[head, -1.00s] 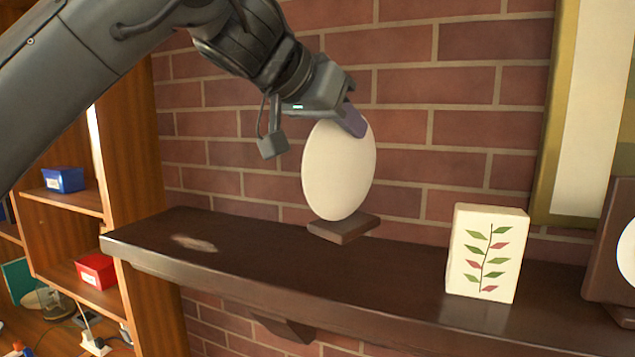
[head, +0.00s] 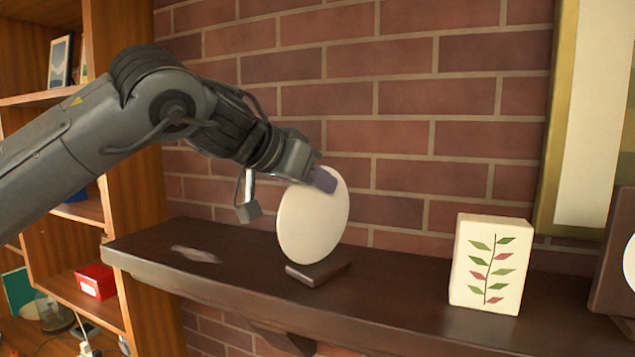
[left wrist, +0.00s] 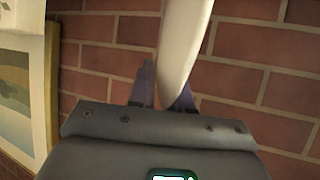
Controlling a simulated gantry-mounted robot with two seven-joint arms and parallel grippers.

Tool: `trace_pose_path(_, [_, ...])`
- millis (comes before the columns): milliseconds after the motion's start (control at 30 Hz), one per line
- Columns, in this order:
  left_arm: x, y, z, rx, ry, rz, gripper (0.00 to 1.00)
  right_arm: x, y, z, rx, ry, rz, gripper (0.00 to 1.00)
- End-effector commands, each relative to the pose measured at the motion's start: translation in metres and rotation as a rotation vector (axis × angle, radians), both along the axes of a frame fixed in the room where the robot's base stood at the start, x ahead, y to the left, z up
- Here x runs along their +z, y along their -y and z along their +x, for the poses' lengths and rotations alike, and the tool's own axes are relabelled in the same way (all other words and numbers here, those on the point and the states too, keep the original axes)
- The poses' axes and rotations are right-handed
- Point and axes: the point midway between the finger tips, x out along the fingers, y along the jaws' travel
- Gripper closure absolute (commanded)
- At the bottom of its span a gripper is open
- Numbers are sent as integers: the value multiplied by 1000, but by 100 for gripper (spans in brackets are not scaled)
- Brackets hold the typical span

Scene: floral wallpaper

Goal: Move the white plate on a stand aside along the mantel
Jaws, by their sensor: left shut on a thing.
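The white plate (head: 310,222) stands upright on its small dark stand (head: 318,272), over the left-middle part of the dark mantel (head: 390,302). The stand looks to be at or very near the mantel top; I cannot tell whether it touches. My left gripper (head: 322,179) is shut on the plate's upper right rim. In the left wrist view the plate (left wrist: 182,40) runs between the two purple fingers (left wrist: 165,95). My right gripper is not in view.
A white block with a leaf pattern (head: 490,264) stands on the mantel to the right. A dark object (head: 612,255) stands at the far right edge. A greyish patch (head: 196,254) marks the mantel left of the plate. A wooden shelf (head: 140,200) adjoins the left end. Brick wall (head: 400,150) rises behind.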

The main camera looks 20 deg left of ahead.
Motion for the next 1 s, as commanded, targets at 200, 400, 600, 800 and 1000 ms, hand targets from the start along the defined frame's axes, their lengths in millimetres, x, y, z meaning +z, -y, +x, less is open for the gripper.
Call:
trace_pose_path(200, [1,0,0,0,5,-2,100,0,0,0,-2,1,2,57])
trace_pose_path(400, [-3,0,0,0,3,-3,100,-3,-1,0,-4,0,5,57])
trace_pose_path(600, [-4,0,0,0,0,-1,56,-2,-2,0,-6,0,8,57])
trace_pose_path(800, [-4,0,0,0,1,0,56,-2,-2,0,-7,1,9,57])
trace_pose_path(1000, [3,0,0,0,2,0,56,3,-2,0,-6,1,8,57])
